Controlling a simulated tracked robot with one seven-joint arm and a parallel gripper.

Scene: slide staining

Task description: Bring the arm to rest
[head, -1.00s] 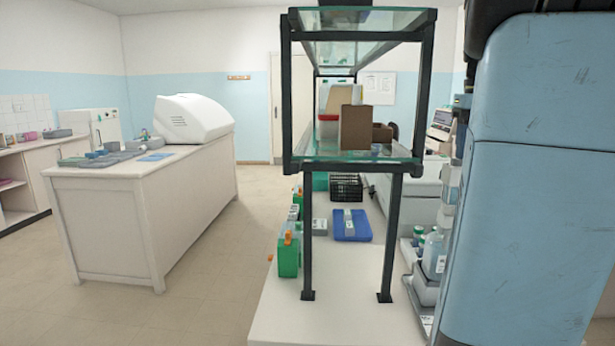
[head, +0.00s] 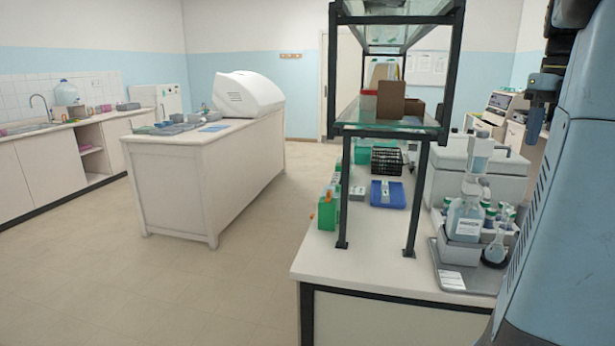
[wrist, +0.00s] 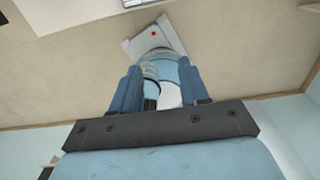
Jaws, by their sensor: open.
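My gripper (wrist: 160,85) shows in the wrist view with its two blue fingers spread apart. Nothing is between the fingertips; the floor and a blue and white part of my own body show beyond them. In the head view a large light blue part of my own arm fills the right edge. My fingertips cannot be made out clearly there.
A bench (head: 350,265) with a glass-shelved black rack (head: 425,200) stands ahead. A grey tray (head: 450,280) of bottles is on the bench near my arm. A white island (head: 185,180) stands left, with open floor (head: 110,270) before it.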

